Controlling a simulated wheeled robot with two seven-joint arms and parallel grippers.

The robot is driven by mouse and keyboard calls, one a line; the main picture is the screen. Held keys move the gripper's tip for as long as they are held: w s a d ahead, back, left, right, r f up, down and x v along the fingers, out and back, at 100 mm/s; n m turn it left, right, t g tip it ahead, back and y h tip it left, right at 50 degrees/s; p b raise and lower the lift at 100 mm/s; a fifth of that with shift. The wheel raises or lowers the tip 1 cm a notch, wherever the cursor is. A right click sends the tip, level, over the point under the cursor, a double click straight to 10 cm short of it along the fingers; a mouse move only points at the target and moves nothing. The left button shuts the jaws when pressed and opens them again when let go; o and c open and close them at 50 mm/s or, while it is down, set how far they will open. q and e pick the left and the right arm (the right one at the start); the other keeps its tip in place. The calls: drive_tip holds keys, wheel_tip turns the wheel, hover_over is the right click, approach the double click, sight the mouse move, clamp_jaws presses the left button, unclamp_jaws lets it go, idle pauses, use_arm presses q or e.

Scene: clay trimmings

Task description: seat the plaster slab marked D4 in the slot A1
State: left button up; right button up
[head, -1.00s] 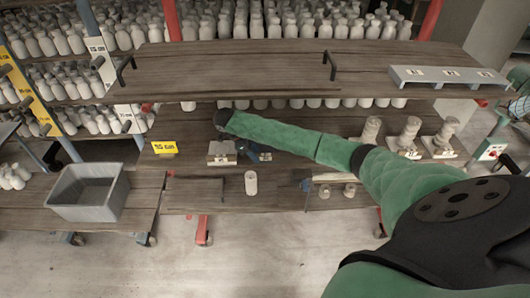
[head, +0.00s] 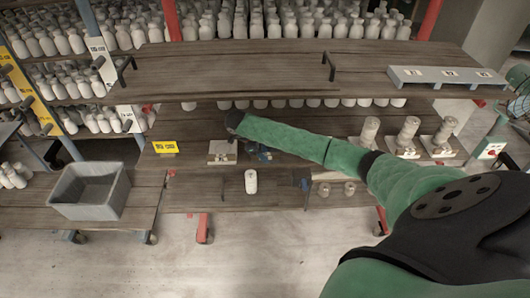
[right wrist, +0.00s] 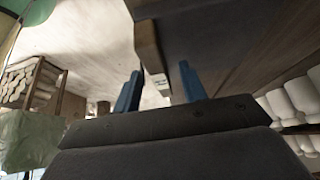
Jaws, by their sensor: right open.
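A pale plaster slab (head: 222,152) lies on the middle shelf, left of centre in the head view. Its mark is too small to read. My right gripper (head: 258,153), with blue fingers, is just right of the slab, partly hidden by my green forearm. In the right wrist view the gripper's fingers (right wrist: 158,88) stand apart, with a small pale block (right wrist: 157,82) seen between them. I cannot tell whether they touch it. A grey slotted rack (head: 445,77) with white labels lies on the upper shelf at right; its labels are not clearly legible. My left gripper is not in view.
A white bottle (head: 251,181) stands on the lower board before the gripper. Several stacked pale pieces on slabs (head: 405,150) stand to the right. A yellow sign (head: 165,147) and a grey bin (head: 90,190) are at left. The upper shelf (head: 240,70) is mostly bare.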

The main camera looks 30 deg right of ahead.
drive_tip(key=shift+f, duration=0.2)
idle(0.3)
clamp_jaws()
drive_tip(key=shift+r, duration=0.15)
